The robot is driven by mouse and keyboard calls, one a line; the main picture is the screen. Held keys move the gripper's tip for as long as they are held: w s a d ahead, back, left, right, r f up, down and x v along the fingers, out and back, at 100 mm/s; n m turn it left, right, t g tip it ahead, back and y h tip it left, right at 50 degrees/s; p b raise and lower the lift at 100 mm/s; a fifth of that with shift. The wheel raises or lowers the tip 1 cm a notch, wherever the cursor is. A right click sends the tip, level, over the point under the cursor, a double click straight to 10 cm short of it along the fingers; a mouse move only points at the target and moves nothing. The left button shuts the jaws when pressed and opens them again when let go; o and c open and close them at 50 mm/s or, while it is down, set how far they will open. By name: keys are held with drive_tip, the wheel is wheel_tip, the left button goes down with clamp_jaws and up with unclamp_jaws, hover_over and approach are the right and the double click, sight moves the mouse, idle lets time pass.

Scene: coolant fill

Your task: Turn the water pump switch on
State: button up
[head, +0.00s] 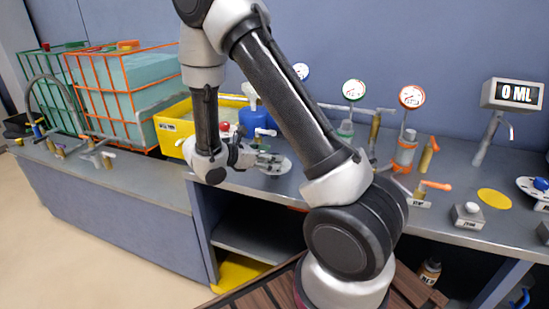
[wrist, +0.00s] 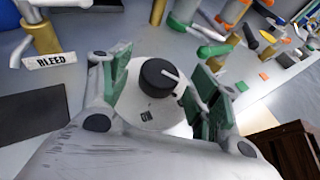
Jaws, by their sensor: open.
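The water pump switch (wrist: 158,76) is a black round knob with a white pointer line, on a round pale plate (wrist: 158,110) marked ON. In the wrist view the pointer faces the upper right, and the ON mark is at the plate's lower edge. My gripper (wrist: 162,88) is open, with one green-padded finger on each side of the knob and gaps between. In the head view my gripper (head: 262,160) hangs low over the plate (head: 283,167) at the counter's front; the knob is mostly hidden there.
A BLEED label (wrist: 50,62) and brass valve (wrist: 42,36) stand left in the wrist view. In the head view, a yellow bin (head: 173,135) is left, gauges (head: 411,97) stand behind, and an orange-handled valve (head: 432,186), a button box (head: 468,214) and a 0 ML display (head: 513,94) are right.

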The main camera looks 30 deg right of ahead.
drive_tip(key=shift+x, duration=1.2)
drive_tip(key=shift+c, duration=0.4)
drive_tip(key=c, duration=1)
drive_tip(key=shift+o, duration=0.2)
